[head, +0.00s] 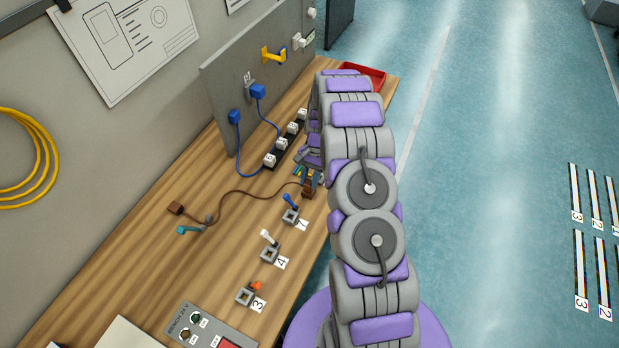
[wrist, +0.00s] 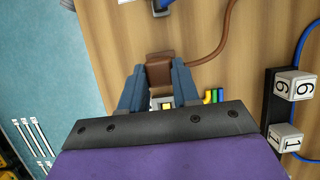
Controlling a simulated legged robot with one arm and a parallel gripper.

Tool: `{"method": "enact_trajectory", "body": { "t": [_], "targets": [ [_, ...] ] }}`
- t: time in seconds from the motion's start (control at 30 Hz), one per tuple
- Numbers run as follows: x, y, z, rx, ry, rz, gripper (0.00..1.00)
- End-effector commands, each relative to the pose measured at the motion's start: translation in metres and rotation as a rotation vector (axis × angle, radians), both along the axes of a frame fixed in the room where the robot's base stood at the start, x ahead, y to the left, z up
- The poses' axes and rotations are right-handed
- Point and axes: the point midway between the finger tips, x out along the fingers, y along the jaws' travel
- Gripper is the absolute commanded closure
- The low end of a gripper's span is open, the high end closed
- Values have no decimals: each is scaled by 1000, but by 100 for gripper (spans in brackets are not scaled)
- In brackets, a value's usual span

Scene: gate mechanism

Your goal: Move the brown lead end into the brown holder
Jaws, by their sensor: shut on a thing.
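A brown lead end (wrist: 160,70) is between the two fingers of my gripper (wrist: 158,82) in the wrist view, and the gripper is shut on it. In the head view my gripper (head: 309,181) is at the right edge of the wooden bench. The brown lead (head: 240,192) runs left from it to a brown block (head: 175,208) on the bench. A pale square part with a yellow centre (wrist: 166,103) shows between the fingers in the wrist view. I cannot tell which part is the brown holder.
Grey square bases carry a blue lever (head: 290,202), a white lever (head: 267,237) and an orange knob (head: 256,286). A black strip with numbered white cubes (head: 281,144) lies beyond. Blue leads (head: 257,92) hang from the upright panel. A teal piece (head: 188,229) lies left.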

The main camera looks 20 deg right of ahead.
Motion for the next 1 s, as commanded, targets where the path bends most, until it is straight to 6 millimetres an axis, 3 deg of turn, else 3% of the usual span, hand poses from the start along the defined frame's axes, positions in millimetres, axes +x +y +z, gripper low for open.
{"method": "enact_trajectory", "body": {
  "t": [0.77, 0.8, 0.97, 1.0],
  "targets": [
    [1, 0, -5, 0, 3, 1, 100],
    [1, 0, -5, 0, 3, 1, 71],
    [0, 0, -5, 0, 4, 0, 71],
    [0, 0, -5, 1, 4, 1, 67]
  ]
}}
